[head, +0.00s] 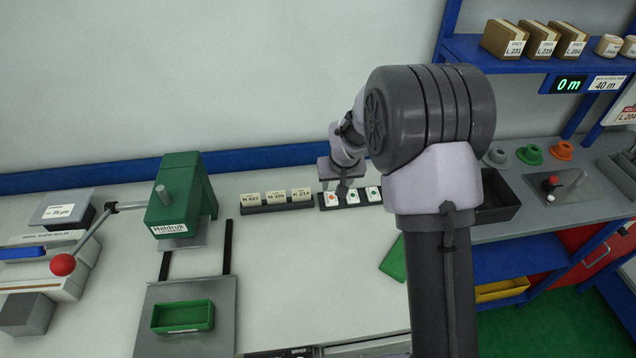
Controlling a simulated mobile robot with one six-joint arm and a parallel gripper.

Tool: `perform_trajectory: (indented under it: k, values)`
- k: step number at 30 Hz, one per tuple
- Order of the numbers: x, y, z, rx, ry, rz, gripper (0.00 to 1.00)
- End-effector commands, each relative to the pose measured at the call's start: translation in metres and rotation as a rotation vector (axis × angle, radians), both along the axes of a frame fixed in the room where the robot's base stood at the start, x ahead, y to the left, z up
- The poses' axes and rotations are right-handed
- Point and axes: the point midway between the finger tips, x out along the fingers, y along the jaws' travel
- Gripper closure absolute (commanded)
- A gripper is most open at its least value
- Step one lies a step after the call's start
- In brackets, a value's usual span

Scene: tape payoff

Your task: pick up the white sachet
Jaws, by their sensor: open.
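A dark rack at the back of the bench holds a row of small white packets with coloured dots. They look like sachets; I cannot tell which is the one named. The left packet (331,199), the middle one (352,198) and the right one (374,194) stand side by side. My gripper (342,190) is open and points down just above the row, near the left and middle packets. Its fingers are small in view, and I cannot tell whether they touch a packet. My arm hides part of the bench to the right.
A rack of cream labelled blocks (277,199) stands left of the packets. A green press (180,195) and a green tray (183,316) are farther left. A black bin (497,198) is right of my arm. The bench in front of the racks is mostly clear.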

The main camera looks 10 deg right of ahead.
Motion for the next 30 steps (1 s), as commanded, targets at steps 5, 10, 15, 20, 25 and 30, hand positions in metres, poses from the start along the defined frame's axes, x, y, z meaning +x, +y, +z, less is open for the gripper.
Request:
perform_trajectory:
  k: [5, 10, 15, 20, 25, 30]
  values:
    - [0.019, 0.000, -0.057, 0.001, 0.005, -0.002, 0.55]
    - [0.035, 0.000, -0.091, 0.001, 0.003, -0.002, 0.55]
    - [0.044, -0.001, -0.111, 0.001, 0.004, -0.003, 0.55]
    - [0.057, -0.001, -0.140, 0.001, 0.003, -0.003, 0.55]
    - [0.061, -0.002, -0.147, 0.000, 0.002, -0.003, 0.55]
    - [0.061, -0.001, -0.146, 0.000, 0.002, -0.003, 0.62]
